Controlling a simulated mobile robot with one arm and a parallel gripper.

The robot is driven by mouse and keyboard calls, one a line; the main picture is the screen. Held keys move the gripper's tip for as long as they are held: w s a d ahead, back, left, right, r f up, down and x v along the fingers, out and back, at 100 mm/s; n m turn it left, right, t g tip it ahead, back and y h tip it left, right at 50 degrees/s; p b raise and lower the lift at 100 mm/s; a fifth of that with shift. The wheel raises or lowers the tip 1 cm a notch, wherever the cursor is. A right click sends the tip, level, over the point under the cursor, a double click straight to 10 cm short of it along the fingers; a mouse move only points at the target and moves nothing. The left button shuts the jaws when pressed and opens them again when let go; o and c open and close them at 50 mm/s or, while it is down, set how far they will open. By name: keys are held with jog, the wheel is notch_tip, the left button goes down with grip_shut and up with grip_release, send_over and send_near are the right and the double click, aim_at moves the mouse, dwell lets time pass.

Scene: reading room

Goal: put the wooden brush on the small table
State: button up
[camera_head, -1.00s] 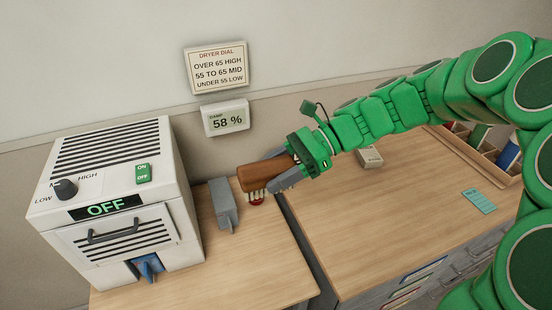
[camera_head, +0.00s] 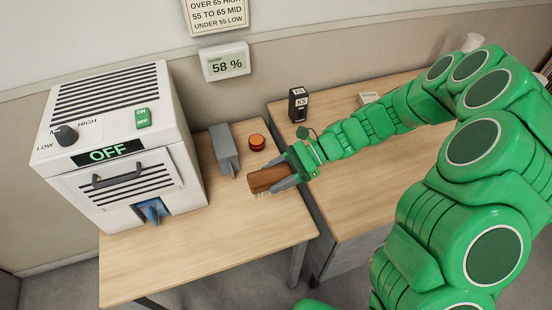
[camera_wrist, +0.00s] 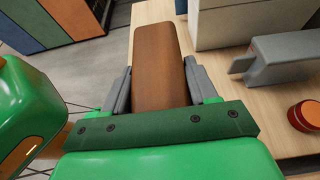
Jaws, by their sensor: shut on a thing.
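The wooden brush (camera_head: 268,179) has a brown block and pale bristles facing down. My gripper (camera_head: 283,179) is shut on it, with one grey finger on each side; the brush also shows between the fingers in the wrist view (camera_wrist: 161,65). The small table (camera_head: 170,262) is the light wood one on the left, bearing the dryer. The brush is over the right part of this table. I cannot tell whether the bristles touch its top.
The white dryer (camera_head: 120,150) reads OFF, with a blue piece (camera_head: 152,210) at its front. A grey holder (camera_head: 224,150) and a red-orange round button (camera_head: 257,142) stand behind the brush. A black box (camera_head: 298,104) stands on the neighbouring desk (camera_head: 345,180). The small table's front is clear.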

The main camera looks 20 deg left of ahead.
jog(key=shift+f, duration=6.5)
jog(key=shift+f, duration=0.3)
